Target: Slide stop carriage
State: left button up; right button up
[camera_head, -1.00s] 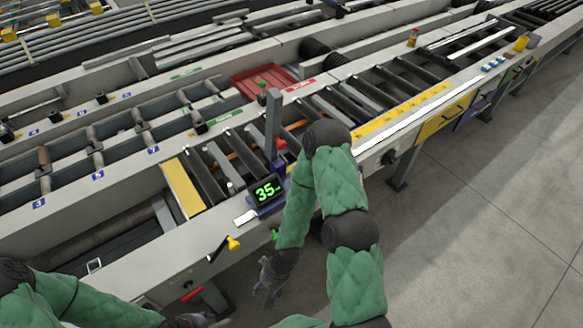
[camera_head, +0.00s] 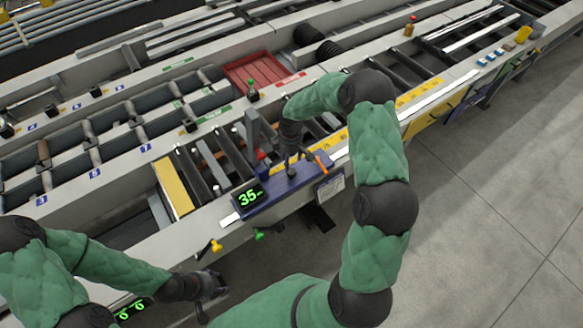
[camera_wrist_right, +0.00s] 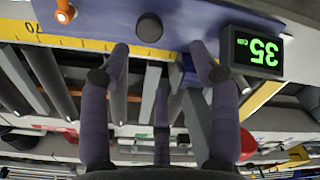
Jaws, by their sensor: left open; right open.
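The stop carriage (camera_head: 266,198) is a blue block on the front rail of the runout table, with a green "35" display (camera_head: 249,197) and a grey upright stop plate (camera_head: 254,134). An orange lever (camera_head: 321,164) is at its right end. My right gripper (camera_head: 291,166) is open above the carriage top. In the right wrist view, its spread fingers (camera_wrist_right: 158,52) point at the blue carriage (camera_wrist_right: 195,22), with a dark round knob (camera_wrist_right: 149,28) ahead between the fingertips. Contact cannot be told. My left gripper (camera_head: 212,284) is open and empty, low in front of the table.
A yellow scale (camera_wrist_right: 90,43) runs along the rail beside the rollers. A red tray (camera_head: 258,75) lies behind. Yellow (camera_head: 214,246) and green (camera_head: 259,234) handles stick out from the table's front. The floor at right is clear.

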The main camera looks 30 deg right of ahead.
aim_at(291, 171)
jog(key=f, duration=0.6)
jog(key=d+f, duration=0.1)
jog(key=f, duration=0.2)
jog(key=shift+w+d+f, duration=0.1)
jog(key=shift+w+f, duration=0.15)
jog(key=shift+w, duration=0.05)
grip_shut()
